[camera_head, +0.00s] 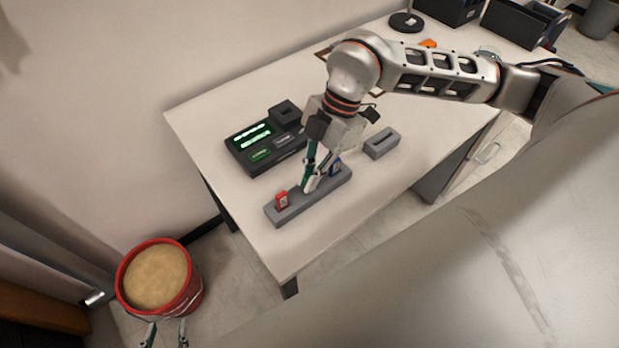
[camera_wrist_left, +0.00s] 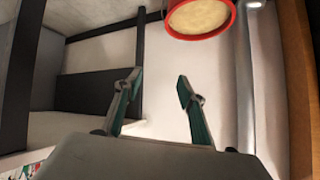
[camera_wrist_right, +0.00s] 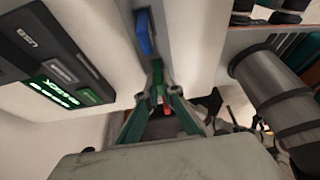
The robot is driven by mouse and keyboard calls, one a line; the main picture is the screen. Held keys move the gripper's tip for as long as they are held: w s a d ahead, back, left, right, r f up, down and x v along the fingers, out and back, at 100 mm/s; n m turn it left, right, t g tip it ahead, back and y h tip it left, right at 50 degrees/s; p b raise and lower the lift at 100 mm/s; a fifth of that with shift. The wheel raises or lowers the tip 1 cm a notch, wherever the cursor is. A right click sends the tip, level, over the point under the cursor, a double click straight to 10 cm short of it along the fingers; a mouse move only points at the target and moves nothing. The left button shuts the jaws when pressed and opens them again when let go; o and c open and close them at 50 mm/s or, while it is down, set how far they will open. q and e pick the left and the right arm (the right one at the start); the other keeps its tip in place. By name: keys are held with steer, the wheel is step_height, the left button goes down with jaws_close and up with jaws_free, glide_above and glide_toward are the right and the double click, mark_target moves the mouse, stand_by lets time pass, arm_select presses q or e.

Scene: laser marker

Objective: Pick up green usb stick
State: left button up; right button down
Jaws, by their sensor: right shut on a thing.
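A grey holder strip (camera_head: 326,192) lies near the front edge of the white table. A red USB stick (camera_head: 282,201) stands in its left part and a blue USB stick (camera_head: 335,168) in its right part; the blue one also shows in the right wrist view (camera_wrist_right: 145,32). My right gripper (camera_head: 310,184) points down at the holder between them, its fingers closed on a stick. That stick is mostly hidden by the fingers, also in the right wrist view (camera_wrist_right: 158,95); its place fits the green one. My left gripper (camera_wrist_left: 159,86) is open and empty, low beside the table.
A black device (camera_head: 262,140) with lit green displays stands behind the holder. A small grey slotted block (camera_head: 382,143) is to the right. A red bucket (camera_head: 190,290) with tan contents stands on the floor at left. Black bins (camera_head: 520,22) are at the far table end.

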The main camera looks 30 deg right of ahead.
step_height(320, 180, up, 20)
steer(key=p, duration=0.2)
steer(key=shift+f, duration=0.1)
steer(key=shift+p, duration=0.35)
stand_by(0.3)
steer(key=shift+w, duration=0.1)
steer(key=w+d+p, duration=0.2)
steer(key=w, duration=0.8)
steer(key=shift+w+d, duration=0.3)
steer(key=shift+d, duration=0.1)
steer(key=shift+w, duration=0.1)
